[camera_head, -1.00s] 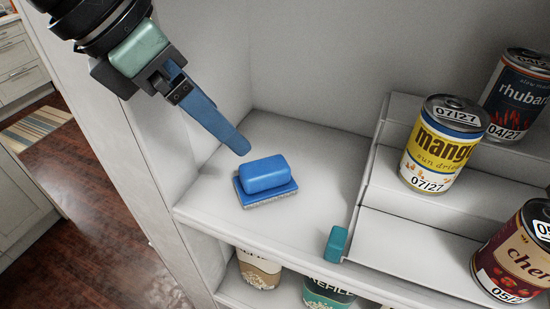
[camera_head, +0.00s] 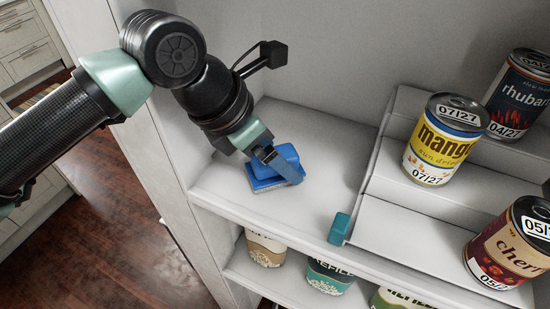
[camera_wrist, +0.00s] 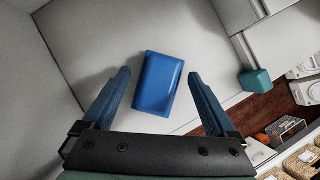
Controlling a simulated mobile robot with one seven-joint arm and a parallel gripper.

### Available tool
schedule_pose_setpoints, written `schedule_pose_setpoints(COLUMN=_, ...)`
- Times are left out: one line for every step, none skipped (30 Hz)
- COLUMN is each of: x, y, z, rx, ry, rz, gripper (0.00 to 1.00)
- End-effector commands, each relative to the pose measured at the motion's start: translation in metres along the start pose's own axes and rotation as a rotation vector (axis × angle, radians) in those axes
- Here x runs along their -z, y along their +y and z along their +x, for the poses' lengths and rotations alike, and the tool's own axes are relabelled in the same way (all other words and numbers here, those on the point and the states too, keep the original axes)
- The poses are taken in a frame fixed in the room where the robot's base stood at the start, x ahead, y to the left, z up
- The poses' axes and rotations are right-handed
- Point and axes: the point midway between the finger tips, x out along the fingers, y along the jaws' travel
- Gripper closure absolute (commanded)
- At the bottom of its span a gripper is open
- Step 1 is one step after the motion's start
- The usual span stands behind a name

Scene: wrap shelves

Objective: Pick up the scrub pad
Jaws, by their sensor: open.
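The scrub pad (camera_head: 285,158) is blue with a rounded top block and a thin base with a pale underside. It lies on the white shelf near its left end. In the wrist view the scrub pad (camera_wrist: 158,84) sits between and slightly beyond the fingertips of my gripper (camera_wrist: 163,75). Both blue fingers are spread, with a gap on each side of the pad. In the head view my gripper (camera_head: 284,168) is over the pad, and a finger hides part of it. The gripper is open and holds nothing.
A stepped white riser (camera_head: 400,205) stands to the right, carrying a mango can (camera_head: 440,143), a rhubarb can (camera_head: 520,95) and a cherry can (camera_head: 510,243). A small teal block (camera_head: 339,228) is at the shelf's front edge. Labelled containers (camera_head: 328,275) stand on the shelf below.

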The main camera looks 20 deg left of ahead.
Motion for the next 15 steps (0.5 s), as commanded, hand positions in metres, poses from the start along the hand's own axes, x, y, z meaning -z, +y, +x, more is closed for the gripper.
schedule_pose_setpoints(x=-0.0003, y=0.0, z=0.0013, rx=0.0, ry=0.0, rz=0.0, gripper=0.08)
schedule_pose_setpoints(x=-0.0002, y=0.0001, z=0.0018, rx=-0.001, ry=0.0, rz=0.0, gripper=0.08)
schedule_pose_setpoints(x=-0.0001, y=0.0003, z=0.002, rx=-0.001, ry=0.0, rz=0.0, gripper=0.08)
schedule_pose_setpoints(x=0.0, y=0.0003, z=0.002, rx=-0.001, ry=0.0, rz=0.0, gripper=0.08)
schedule_pose_setpoints(x=0.0, y=0.0003, z=0.0019, rx=-0.001, ry=0.0, rz=0.0, gripper=0.08)
schedule_pose_setpoints(x=0.0, y=0.0003, z=0.0019, rx=-0.001, ry=0.0, rz=0.0, gripper=0.08)
schedule_pose_setpoints(x=0.0, y=0.0003, z=0.0019, rx=-0.001, ry=0.0, rz=0.0, gripper=0.1)
schedule_pose_setpoints(x=0.0001, y=0.0003, z=0.0018, rx=-0.001, ry=0.0, rz=0.0, gripper=0.15)
schedule_pose_setpoints(x=0.0, y=0.0003, z=0.0018, rx=-0.001, ry=0.0, rz=0.0, gripper=0.22)
schedule_pose_setpoints(x=0.0001, y=0.0003, z=0.0017, rx=-0.001, ry=0.0, rz=0.0, gripper=0.28)
schedule_pose_setpoints(x=0.0, y=0.0003, z=0.0017, rx=-0.001, ry=0.0, rz=0.0, gripper=0.33)
schedule_pose_setpoints(x=0.0, y=0.0003, z=0.0016, rx=-0.001, ry=0.0, rz=0.0, gripper=0.4)
schedule_pose_setpoints(x=0.0, y=0.0003, z=0.0016, rx=-0.001, ry=0.0, rz=0.0, gripper=0.46)
schedule_pose_setpoints(x=0.0001, y=0.0003, z=0.0016, rx=-0.001, ry=0.0, rz=0.0, gripper=0.51)
schedule_pose_setpoints(x=0.0, y=0.0003, z=0.0016, rx=-0.001, ry=0.0, rz=0.0, gripper=0.58)
